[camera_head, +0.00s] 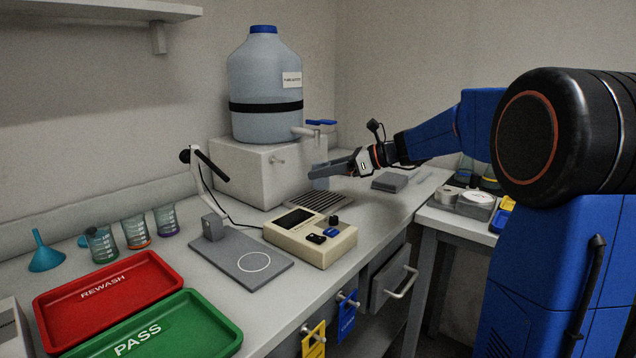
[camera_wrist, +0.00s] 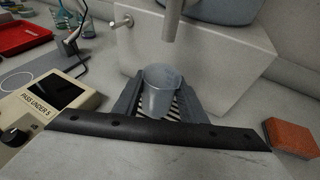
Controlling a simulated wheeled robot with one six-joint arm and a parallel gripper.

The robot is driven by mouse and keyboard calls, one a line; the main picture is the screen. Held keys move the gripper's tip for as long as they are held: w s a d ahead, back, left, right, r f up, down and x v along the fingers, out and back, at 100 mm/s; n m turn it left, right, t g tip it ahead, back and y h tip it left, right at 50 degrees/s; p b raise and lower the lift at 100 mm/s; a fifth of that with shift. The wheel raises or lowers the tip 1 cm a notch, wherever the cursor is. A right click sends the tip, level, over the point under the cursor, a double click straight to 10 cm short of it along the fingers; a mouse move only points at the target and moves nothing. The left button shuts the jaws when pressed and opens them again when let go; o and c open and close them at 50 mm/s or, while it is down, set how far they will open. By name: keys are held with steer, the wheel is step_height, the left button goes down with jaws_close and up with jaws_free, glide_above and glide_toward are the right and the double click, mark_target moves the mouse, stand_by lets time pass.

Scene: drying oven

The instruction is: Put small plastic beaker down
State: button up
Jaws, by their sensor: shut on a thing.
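The small plastic beaker (camera_wrist: 160,92) is clear, pale grey and upright between the two fingers of my gripper (camera_wrist: 158,103) in the wrist view. My gripper is shut on it. In the head view my gripper (camera_head: 325,170) is over the back of the bench, and the beaker is mostly hidden by the fingers. A slatted grey drip grate (camera_head: 318,200) lies below the beaker. I cannot tell whether the beaker touches the grate.
A water carboy (camera_head: 265,80) stands on a white block (camera_head: 262,170) behind the gripper, its tap above the beaker. A beige meter (camera_head: 310,240) is in front. Several beakers (camera_head: 135,232), a red tray (camera_head: 75,295) and a green tray (camera_head: 195,330) are at left. An orange sponge (camera_wrist: 291,138) lies at right.

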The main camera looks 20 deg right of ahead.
mark_target(318, 181)
steer(key=shift+w+a, duration=0.35)
steer(key=shift+a, duration=0.2)
steer(key=shift+f, duration=1.75)
steer(key=shift+f, duration=0.15)
steer(key=o, duration=1.1)
steer(key=shift+r, duration=0.2)
steer(key=v, duration=1.2)
